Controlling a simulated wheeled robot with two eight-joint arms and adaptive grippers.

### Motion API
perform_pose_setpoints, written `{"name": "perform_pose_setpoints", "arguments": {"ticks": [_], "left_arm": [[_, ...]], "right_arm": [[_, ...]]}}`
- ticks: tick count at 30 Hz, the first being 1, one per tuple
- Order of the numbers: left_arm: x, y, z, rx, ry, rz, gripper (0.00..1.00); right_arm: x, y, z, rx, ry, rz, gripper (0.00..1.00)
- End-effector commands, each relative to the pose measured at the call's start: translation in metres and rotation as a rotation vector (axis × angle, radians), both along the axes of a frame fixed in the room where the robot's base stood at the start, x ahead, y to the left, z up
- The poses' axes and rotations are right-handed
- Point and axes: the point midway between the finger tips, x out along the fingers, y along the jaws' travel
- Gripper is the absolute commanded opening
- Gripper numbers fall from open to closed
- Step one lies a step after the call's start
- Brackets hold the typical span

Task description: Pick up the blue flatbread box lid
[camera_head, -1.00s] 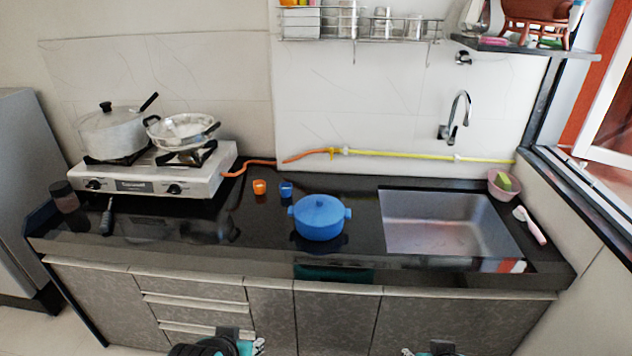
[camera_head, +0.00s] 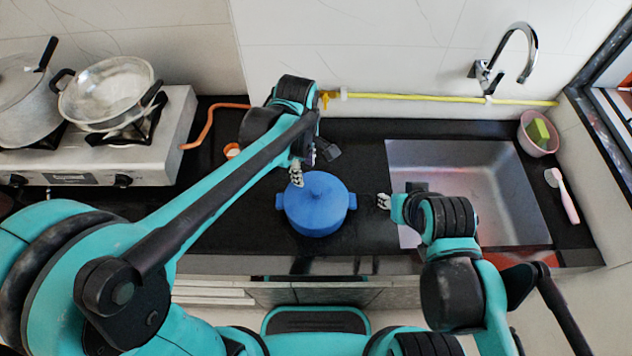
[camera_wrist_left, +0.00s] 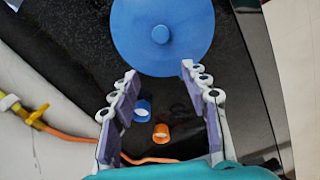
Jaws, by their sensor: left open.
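The blue flatbread box (camera_head: 315,215) stands on the black counter with its round blue lid (camera_head: 322,190) on top. In the left wrist view the lid (camera_wrist_left: 185,25) and its small centre knob show at the top. My left gripper (camera_head: 298,178) is at the lid's upper left edge in the head view. In the left wrist view my left gripper (camera_wrist_left: 158,72) is open and empty, its fingertips pointing toward the lid. My right gripper (camera_head: 383,201) is just right of the box's right handle; its jaw opening cannot be made out.
A small orange cup (camera_wrist_left: 161,132) and a blue cup (camera_wrist_left: 142,108) are near my left gripper. The sink (camera_head: 470,190) lies at the right, the stove (camera_head: 160,150) at the left. An orange hose (camera_head: 205,125) and a yellow pipe (camera_head: 430,98) run along the back.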

Motion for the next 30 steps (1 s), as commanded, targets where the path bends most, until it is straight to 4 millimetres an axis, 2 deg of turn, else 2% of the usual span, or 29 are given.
{"name": "perform_pose_setpoints", "arguments": {"ticks": [3,6,12,17,24,30], "left_arm": [[0.002,-0.015,0.000,0.011,0.038,0.084,0.46],[0.005,-0.020,-0.006,0.017,0.056,0.125,0.46],[0.007,-0.022,-0.030,0.019,0.062,0.139,0.46],[0.004,-0.024,-0.043,0.018,0.060,0.137,0.46],[0.002,-0.028,-0.080,0.018,0.060,0.138,0.46],[0.002,-0.028,-0.084,0.018,0.059,0.138,0.46]], "right_arm": [[-0.001,0.000,0.009,0.000,0.001,0.000,0.40],[-0.001,0.000,0.009,0.000,0.001,0.000,0.40],[-0.001,0.000,0.001,0.000,0.001,0.000,0.40],[-0.001,0.000,-0.005,0.000,0.001,0.000,0.40],[-0.001,0.000,-0.023,0.000,0.001,0.000,0.40],[-0.001,0.000,-0.022,0.000,0.001,0.000,0.40]]}}
